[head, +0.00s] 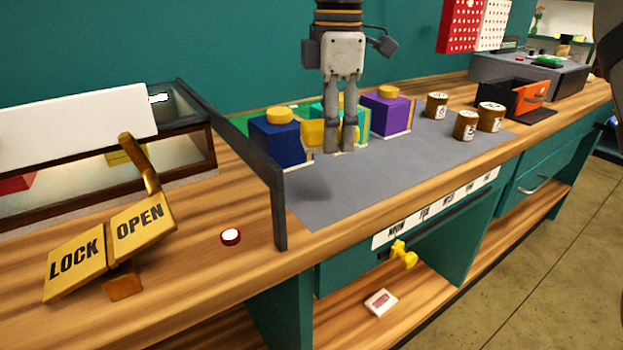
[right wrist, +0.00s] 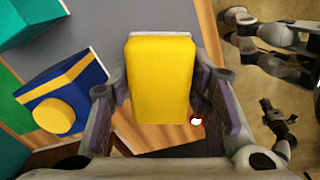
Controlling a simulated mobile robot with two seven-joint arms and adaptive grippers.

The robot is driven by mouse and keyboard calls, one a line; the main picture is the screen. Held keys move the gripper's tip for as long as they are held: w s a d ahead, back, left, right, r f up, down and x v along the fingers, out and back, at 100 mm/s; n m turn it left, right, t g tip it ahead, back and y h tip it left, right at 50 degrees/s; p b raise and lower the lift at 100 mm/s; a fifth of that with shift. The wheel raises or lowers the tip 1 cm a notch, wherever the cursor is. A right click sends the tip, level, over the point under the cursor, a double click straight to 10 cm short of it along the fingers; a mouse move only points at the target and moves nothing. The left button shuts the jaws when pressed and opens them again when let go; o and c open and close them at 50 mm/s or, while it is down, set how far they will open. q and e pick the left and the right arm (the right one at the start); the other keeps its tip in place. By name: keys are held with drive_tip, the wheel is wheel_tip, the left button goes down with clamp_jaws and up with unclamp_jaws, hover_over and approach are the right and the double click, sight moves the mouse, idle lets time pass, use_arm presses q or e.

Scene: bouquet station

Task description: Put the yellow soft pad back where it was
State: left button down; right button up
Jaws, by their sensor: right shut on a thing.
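The yellow soft pad (right wrist: 160,80) sits between the fingers of my right gripper (right wrist: 163,105), which is shut on it. In the head view the pad (head: 313,134) shows beside the fingers of my right gripper (head: 341,150), low over the grey mat (head: 370,180). It is close to the dark blue block with a yellow knob (head: 277,145). I cannot tell whether the pad touches the mat. A dark gripper-like part of mine (right wrist: 277,118), probably my left gripper, shows small at the right of the right wrist view; its jaws are unclear.
A teal block (head: 322,112) stands behind the gripper and a purple block (head: 386,113) to its right. Several brown jars (head: 465,125) stand farther right. A dark upright panel (head: 262,165) borders the mat at left. The mat's front is clear.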

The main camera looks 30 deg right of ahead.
sight(333, 197)
use_arm(q)
drive_tip(key=shift+s+r, duration=0.2)
use_arm(e)
drive_tip(key=f, duration=0.9)
drive_tip(key=shift+s+f, duration=0.25)
drive_tip(key=shift+s, duration=0.15)
drive_tip(key=shift+f, duration=0.1)
drive_tip(key=o, duration=1.1)
wheel_tip(333, 197, up, 12)
drive_tip(key=shift+r, duration=0.15)
use_arm(q)
drive_tip(key=shift+s+f, duration=0.1)
drive_tip(key=shift+f, duration=0.05)
